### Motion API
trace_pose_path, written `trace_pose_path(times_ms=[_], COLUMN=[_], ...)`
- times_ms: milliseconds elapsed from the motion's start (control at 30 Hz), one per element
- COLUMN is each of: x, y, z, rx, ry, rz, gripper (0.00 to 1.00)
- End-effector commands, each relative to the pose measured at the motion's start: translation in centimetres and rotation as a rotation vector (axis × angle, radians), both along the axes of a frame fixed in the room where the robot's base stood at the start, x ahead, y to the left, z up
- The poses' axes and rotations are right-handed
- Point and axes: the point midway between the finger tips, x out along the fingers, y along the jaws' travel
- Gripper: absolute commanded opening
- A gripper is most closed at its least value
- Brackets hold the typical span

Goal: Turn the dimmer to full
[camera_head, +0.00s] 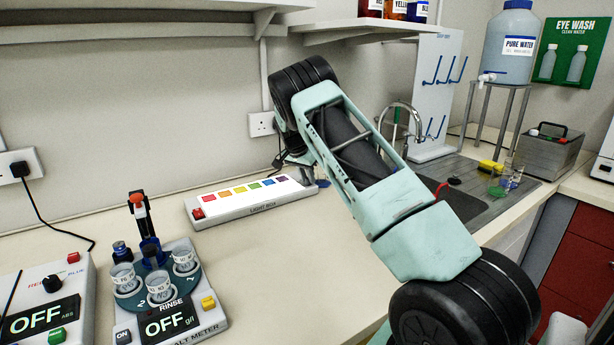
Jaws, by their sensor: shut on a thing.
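The light box (255,208) lies against the back wall, with a lit white top and a row of coloured squares. A red button (197,213) is at its left end. My gripper (300,177) points down at the right end of the light box, partly behind my own arm. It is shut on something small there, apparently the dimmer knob.
A meter (190,322) with a round cup holder and another meter (48,312) stand at the left front, both displays reading OFF. A wall socket (262,124) is behind the light box. The sink (470,200) is to the right. The bench before the light box is clear.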

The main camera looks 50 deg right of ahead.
Motion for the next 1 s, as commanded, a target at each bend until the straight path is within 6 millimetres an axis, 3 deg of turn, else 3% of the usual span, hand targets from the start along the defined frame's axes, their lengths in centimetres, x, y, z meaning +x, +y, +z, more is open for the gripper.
trace_pose_path(times_ms=[333, 367, 433, 767, 1000], x=[0.0, 0.0, 0.0, 0.0, 0.1], y=[0.0, 0.0, 0.0, 0.1, 1.4], z=[0.0, 0.0, 0.0, 0.2, 3.2], rx=[0.000, 0.000, 0.000, 0.000, -0.001], ry=[-0.001, -0.001, -0.001, -0.001, -0.005], rz=[-0.004, -0.004, -0.004, -0.003, -0.001], gripper=[0.00, 0.25, 0.44, 0.44, 0.44])
